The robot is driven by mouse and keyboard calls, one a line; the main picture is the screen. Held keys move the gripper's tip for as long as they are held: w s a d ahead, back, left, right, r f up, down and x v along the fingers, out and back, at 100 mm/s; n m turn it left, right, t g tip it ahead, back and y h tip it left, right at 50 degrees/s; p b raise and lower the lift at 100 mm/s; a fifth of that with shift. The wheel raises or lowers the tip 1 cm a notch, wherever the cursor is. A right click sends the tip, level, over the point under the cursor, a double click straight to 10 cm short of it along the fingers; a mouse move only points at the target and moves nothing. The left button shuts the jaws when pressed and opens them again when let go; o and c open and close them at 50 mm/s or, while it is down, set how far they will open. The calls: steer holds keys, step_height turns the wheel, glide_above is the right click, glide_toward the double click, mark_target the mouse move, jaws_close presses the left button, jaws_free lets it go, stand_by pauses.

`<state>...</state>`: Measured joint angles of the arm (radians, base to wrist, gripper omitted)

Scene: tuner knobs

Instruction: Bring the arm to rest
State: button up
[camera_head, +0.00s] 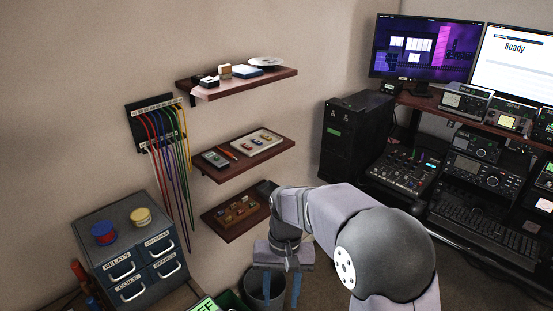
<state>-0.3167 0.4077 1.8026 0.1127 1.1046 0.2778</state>
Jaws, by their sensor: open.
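My arm reaches in from the lower right of the head view, with its large grey joint nearest the camera. My gripper (281,288) hangs at the arm's far end, pointing down. Its two blue fingers are apart, with nothing visible between them. It appears in front of a dark bin (258,300) on the floor and below the lowest wall shelf (228,229). I cannot tell how far it is from the bin. The arm hides part of the bin and the right end of that shelf.
A drawer cabinet (148,277) with two spools stands at left, below hanging colored cables (170,150). Two more shelves, upper (275,79) and middle (225,175), hold small items. A radio desk (437,103) with monitors is at right, beside a black tower cabinet (350,145).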

steer(key=s+d+f+t, duration=0.1)
steer(key=s+d+t, duration=0.1)
steer(key=s+d, duration=1)
steer(key=shift+s+d+f, duration=0.25)
steer(key=shift+d+f, duration=0.1)
steer(key=shift+d, duration=0.65)
